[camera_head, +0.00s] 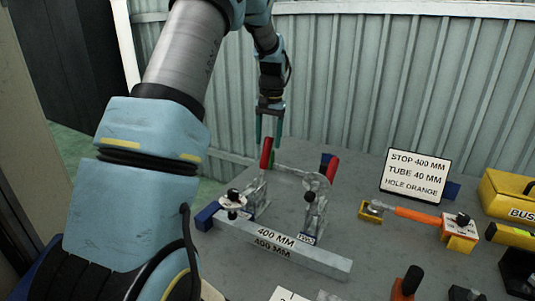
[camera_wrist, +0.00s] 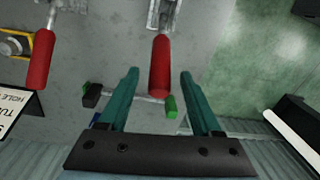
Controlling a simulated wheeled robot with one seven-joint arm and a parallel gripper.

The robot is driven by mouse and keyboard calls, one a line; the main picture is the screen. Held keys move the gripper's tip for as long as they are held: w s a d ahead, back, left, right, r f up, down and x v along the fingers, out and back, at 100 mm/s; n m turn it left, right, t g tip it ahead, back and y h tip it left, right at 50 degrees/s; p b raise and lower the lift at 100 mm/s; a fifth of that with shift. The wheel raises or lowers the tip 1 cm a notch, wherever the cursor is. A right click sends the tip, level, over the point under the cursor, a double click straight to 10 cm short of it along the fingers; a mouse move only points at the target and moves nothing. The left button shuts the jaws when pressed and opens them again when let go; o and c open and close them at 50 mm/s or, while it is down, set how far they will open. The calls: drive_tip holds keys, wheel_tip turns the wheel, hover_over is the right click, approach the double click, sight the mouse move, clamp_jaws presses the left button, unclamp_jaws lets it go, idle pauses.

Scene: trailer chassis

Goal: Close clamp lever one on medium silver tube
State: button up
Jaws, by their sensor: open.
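Two toggle clamps with red lever handles stand on the grey table by a silver square tube (camera_head: 300,255) labelled 400 MM. The left clamp's red lever (camera_head: 266,153) stands up, tilted slightly; the right clamp's red lever (camera_head: 332,168) also points up. My gripper (camera_head: 269,136) is open, pointing down just above and behind the left lever. In the wrist view, that lever (camera_wrist: 160,68) lies between the two teal fingers of my gripper (camera_wrist: 155,80), with space on both sides. The other lever (camera_wrist: 41,60) is off to the left. I see no contact.
A sign (camera_head: 415,175) reading STOP 400 MM stands at the back right. An orange-handled tool (camera_head: 418,215) and a yellow box (camera_head: 510,195) lie to the right. A corrugated wall (camera_head: 400,80) rises behind the table.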

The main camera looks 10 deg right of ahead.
sight(267, 156)
drive_tip(key=f, duration=0.3)
drive_tip(key=f+p, duration=0.1)
drive_tip(key=f, duration=0.2)
drive_tip(key=shift+a+f+p, duration=0.2)
drive_tip(key=shift+f+p, duration=0.1)
drive_tip(key=shift+f, duration=0.1)
clamp_jaws()
idle(1.0)
